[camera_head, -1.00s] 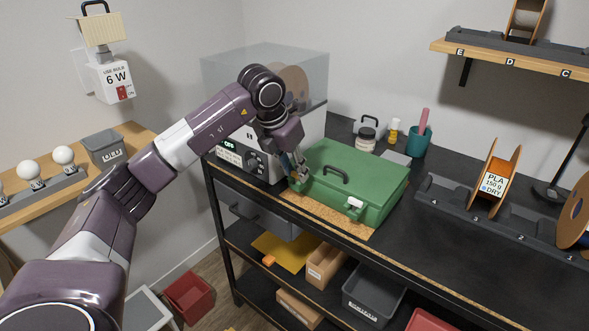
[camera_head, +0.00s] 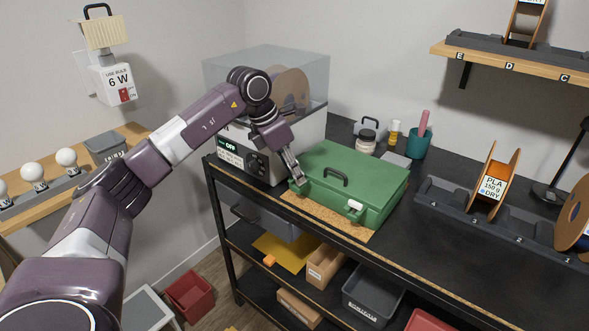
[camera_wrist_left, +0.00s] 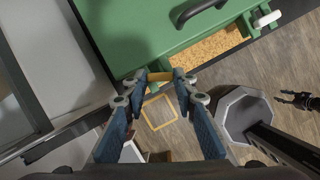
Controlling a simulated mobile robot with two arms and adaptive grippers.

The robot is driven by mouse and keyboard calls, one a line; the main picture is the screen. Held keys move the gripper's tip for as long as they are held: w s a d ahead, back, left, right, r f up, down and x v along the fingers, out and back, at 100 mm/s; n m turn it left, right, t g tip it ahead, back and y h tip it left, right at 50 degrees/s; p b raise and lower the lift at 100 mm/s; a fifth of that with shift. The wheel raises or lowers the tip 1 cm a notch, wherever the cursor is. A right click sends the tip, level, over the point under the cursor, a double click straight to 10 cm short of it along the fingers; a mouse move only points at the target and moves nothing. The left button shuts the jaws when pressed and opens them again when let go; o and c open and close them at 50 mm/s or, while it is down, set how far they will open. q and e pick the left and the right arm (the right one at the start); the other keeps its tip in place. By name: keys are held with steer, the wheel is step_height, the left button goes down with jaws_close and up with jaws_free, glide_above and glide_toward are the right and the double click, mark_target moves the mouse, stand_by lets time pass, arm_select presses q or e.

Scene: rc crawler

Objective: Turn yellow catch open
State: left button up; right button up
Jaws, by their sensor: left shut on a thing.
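A closed green case (camera_head: 357,176) lies on a cork mat at the left front of the bench; its top also shows in the wrist view (camera_wrist_left: 150,30). My left gripper (camera_head: 299,181) reaches down to the case's front left corner. In the wrist view its fingers (camera_wrist_left: 161,82) are shut on a small yellow piece (camera_wrist_left: 180,74) at the case's front edge, which looks like the yellow catch; the fingers hide most of it. A white catch (camera_head: 355,206) sits on the front right. A dark jaw-like shape (camera_wrist_left: 298,100) at the wrist view's right edge may be my right gripper.
A grey machine with a clear cover (camera_head: 262,75) stands close left of the case. Jars and a teal cup (camera_head: 418,142) are behind it. A spool rack (camera_head: 470,205) is on the right. Bins are on the shelf below. The front bench edge is close to the gripper.

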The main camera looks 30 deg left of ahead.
arm_select(q)
steer(key=shift+r+m, duration=0.1)
steer(key=shift+m, duration=0.4)
steer(key=o, duration=1.1)
steer(key=v, duration=1.2)
steer(key=shift+a, duration=0.25)
steer(key=shift+w, duration=0.1)
steer(key=shift+c, duration=0.4)
